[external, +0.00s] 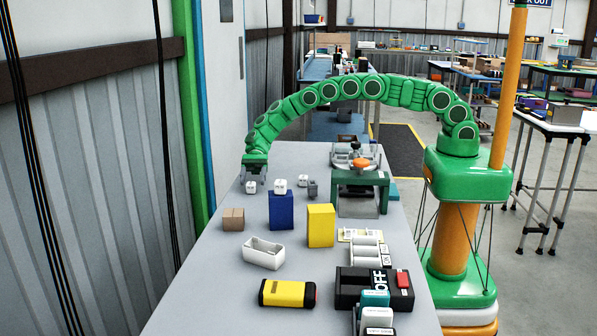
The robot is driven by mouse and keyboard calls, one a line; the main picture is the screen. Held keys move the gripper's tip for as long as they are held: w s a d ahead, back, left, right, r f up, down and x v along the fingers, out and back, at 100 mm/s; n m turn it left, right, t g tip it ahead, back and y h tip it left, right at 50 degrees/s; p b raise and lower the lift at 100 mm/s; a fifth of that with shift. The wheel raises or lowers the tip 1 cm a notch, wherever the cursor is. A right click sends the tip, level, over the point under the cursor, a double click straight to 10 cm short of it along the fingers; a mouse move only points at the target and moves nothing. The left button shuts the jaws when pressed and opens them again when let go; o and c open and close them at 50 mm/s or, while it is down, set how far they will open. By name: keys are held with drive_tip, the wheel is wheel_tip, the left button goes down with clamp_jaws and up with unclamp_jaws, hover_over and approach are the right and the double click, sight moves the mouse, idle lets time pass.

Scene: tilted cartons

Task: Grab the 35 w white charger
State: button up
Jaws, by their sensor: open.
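Several small white blocks that look like chargers are at the far left part of the grey table (215,262). One white block (251,188) is right under my gripper. A second white block (280,186) appears at the top of the blue box, and I cannot tell whether it rests on it or stands behind it. A third white block (303,181) is further right, beside a grey piece. Any wattage marks are too small to read. My gripper (255,177) is open, points down, and is at or just above the first block; contact cannot be told.
A blue box (281,212), a yellow box (321,226), a brown carton (233,219) and a white open tray (262,253) stand nearer the camera. A green stand (361,190) is to the right. Black and yellow cases lie in front. A wall borders the left side.

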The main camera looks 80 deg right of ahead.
sight(250, 188)
drive_tip(key=shift+w+x, duration=0.2)
drive_tip(key=shift+x, duration=2.4)
drive_tip(key=shift+r, duration=0.1)
drive_tip(key=shift+c, duration=0.3)
drive_tip(key=c, duration=1)
drive_tip(key=shift+r, duration=0.15)
